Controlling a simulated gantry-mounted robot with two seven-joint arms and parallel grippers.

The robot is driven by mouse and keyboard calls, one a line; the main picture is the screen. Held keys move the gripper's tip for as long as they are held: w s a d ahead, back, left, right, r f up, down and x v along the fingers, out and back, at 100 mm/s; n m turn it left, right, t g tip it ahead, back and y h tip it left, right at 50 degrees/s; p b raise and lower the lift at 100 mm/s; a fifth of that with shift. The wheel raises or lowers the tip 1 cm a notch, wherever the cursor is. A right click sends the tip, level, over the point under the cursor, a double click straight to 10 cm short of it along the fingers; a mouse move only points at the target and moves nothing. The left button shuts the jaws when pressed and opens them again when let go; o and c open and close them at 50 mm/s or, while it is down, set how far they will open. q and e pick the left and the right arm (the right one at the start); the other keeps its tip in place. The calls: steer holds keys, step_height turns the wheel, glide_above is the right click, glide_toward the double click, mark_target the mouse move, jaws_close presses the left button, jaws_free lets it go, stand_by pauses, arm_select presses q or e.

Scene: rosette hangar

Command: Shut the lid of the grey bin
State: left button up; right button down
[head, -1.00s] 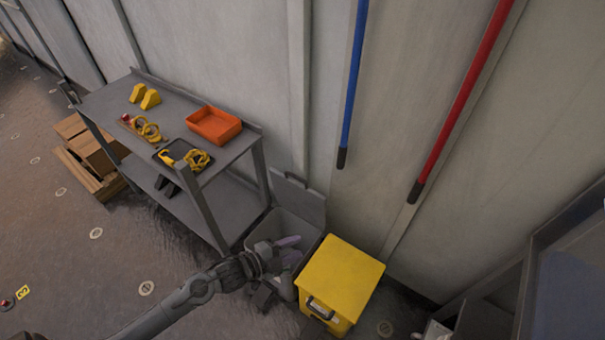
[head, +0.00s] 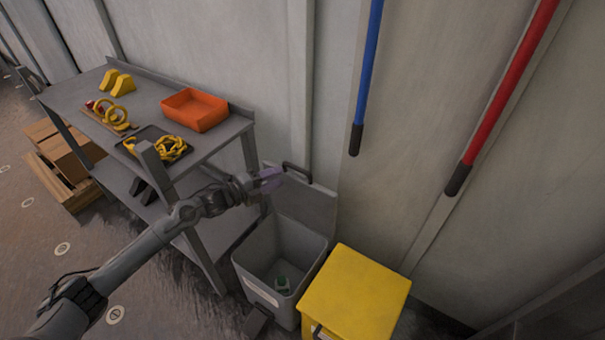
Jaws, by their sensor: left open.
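The grey bin (head: 262,288) stands on the floor between the workbench and a yellow box. My right gripper is not in view.
The yellow box (head: 356,292) stands right beside the bin. The grey workbench (head: 160,90) at left carries an orange tray (head: 195,109), yellow chocks (head: 117,81) and a yellow chain (head: 171,148). A blue pole (head: 367,70) and a red pole (head: 507,90) hang on the wall.

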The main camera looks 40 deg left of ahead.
mark_target(297, 167)
arm_select(q)
steer(key=b+x, duration=0.3)
steer(key=x, duration=0.5)
steer(key=shift+w, duration=0.35)
steer(key=shift+b+x, duration=0.55)
steer(key=shift+x, duration=0.35)
jaws_close()
